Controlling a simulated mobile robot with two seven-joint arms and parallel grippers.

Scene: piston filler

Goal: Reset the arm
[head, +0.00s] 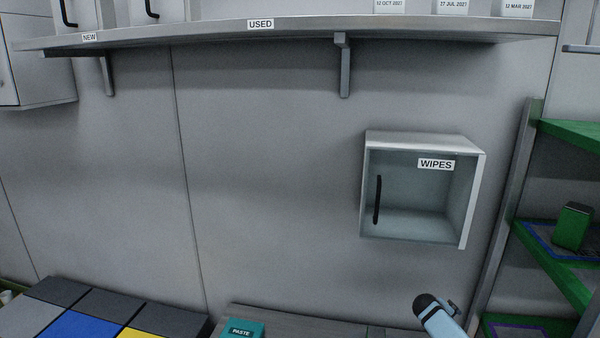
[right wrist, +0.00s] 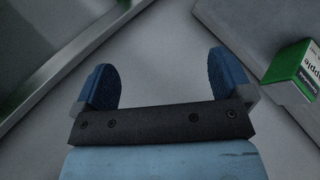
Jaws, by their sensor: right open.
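In the head view, part of my right arm (head: 438,318) shows at the bottom right, below the wipes box; its fingers cannot be made out there. In the right wrist view my right gripper (right wrist: 163,85) is open, its two blue finger pads wide apart with nothing between them. Behind them is a plain grey surface. My left gripper is not in view.
A wall box labelled WIPES (head: 480,200) has a black handle. A shelf (head: 200,38) with NEW and USED labels runs above. A green rack (head: 570,260) stands right, holding a green box (head: 574,226). A teal PASTE box (head: 243,330) and coloured tiles (head: 75,325) are below.

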